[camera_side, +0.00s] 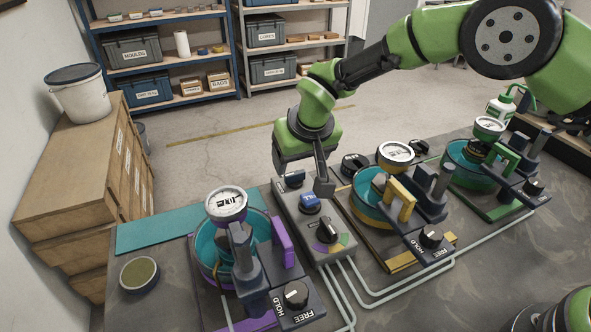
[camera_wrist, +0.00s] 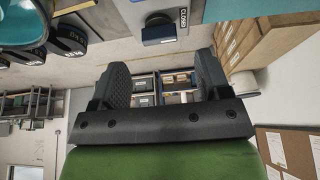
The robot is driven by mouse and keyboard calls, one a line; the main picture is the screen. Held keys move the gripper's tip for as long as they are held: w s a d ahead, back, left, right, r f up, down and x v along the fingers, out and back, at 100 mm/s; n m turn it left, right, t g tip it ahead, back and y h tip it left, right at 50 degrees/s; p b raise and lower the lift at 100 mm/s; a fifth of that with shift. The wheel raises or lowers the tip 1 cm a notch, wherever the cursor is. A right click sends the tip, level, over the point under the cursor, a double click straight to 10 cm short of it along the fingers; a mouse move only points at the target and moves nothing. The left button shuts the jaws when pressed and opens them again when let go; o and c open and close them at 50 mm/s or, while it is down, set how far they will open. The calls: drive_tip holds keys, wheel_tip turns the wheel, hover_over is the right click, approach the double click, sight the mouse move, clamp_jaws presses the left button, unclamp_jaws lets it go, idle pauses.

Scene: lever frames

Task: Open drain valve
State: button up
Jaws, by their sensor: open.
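Three pots on stands show in the side view: a purple station (camera_side: 282,243) at left, a yellow station (camera_side: 401,199) in the middle and a green station (camera_side: 508,156) at right. Each has a dial gauge, a dark lever-like part and a HOLD/FREE knob. Which part is the drain valve I cannot tell. A grey control box (camera_side: 290,211) with a blue button (camera_side: 310,203) and a black selector knob (camera_side: 327,229) stands between purple and yellow. My gripper (camera_side: 323,187) hangs just above the box, near the button; it also shows in the wrist view (camera_wrist: 163,78), open and empty.
Pale pipes (camera_side: 405,291) run along the bench front. A small round dish (camera_side: 140,274) sits at left. A teal mat (camera_side: 150,232) lies behind it. Wooden drawers (camera_side: 75,165) with a white bucket (camera_side: 79,95) stand far left. A bottle (camera_side: 500,106) stands beyond the green station.

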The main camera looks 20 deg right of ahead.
sight(295, 174)
drive_tip(key=shift+x, duration=2.6)
drive_tip(key=c, duration=0.9)
drive_tip(key=shift+m, duration=0.4)
drive_tip(key=shift+m+g+h, duration=0.4)
drive_tip(key=shift+m+h, duration=0.6)
drive_tip(key=shift+m, duration=1.7)
